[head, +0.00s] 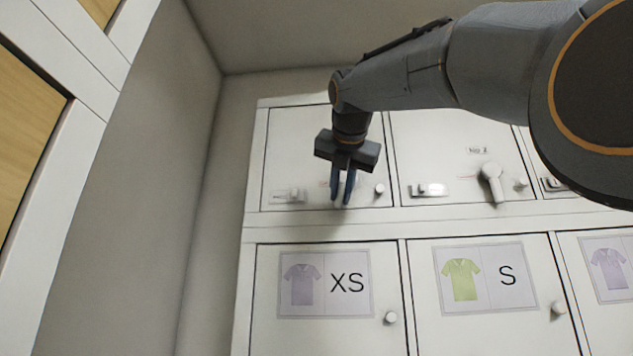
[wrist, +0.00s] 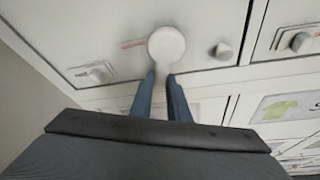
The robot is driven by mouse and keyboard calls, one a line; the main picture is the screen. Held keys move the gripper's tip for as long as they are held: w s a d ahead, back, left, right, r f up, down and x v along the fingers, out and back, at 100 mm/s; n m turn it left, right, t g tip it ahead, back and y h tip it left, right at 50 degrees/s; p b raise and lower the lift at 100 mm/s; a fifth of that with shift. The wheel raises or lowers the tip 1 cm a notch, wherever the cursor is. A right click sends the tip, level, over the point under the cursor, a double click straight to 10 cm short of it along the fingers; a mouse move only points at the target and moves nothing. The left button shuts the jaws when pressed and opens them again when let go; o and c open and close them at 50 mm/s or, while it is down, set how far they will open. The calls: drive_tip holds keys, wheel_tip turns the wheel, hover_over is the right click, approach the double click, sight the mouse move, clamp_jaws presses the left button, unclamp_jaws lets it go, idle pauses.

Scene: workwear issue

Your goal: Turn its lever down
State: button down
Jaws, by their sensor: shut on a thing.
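My gripper (head: 343,188) is in front of the upper left locker door (head: 300,150). In the wrist view its two blue fingers (wrist: 163,85) are closed on the white lever just below its round hub (wrist: 166,46). The lever's arm is mostly hidden between the fingers, and in the head view the gripper covers the lever. The lever seems to point down toward the fingers in the wrist view; its exact angle I cannot tell. A small round knob (head: 379,188) sits right of the lever on the same door, and also shows in the wrist view (wrist: 223,51).
A latch plate (head: 290,195) is at the door's lower left. The neighbouring door has its own white lever (head: 491,180) hanging down. Below are doors with shirt labels XS (head: 325,283) and S (head: 485,279), with knobs. A grey wall (head: 150,190) stands close on the left.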

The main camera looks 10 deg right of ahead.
drive_tip(key=shift+s+d+f+n+g+h, duration=0.15)
drive_tip(key=shift+d+n+h, duration=0.35)
drive_tip(key=shift+n, duration=0.25)
drive_tip(key=shift+s+d+r+n+g+h, duration=0.15)
drive_tip(key=shift+d+n+h, duration=0.2)
drive_tip(key=shift+n+h, duration=0.35)
drive_tip(key=shift+f, duration=0.1)
drive_tip(key=c, duration=1.7)
unclamp_jaws()
drive_tip(key=shift+b+v, duration=0.75)
drive_tip(key=shift+v, duration=3.1)
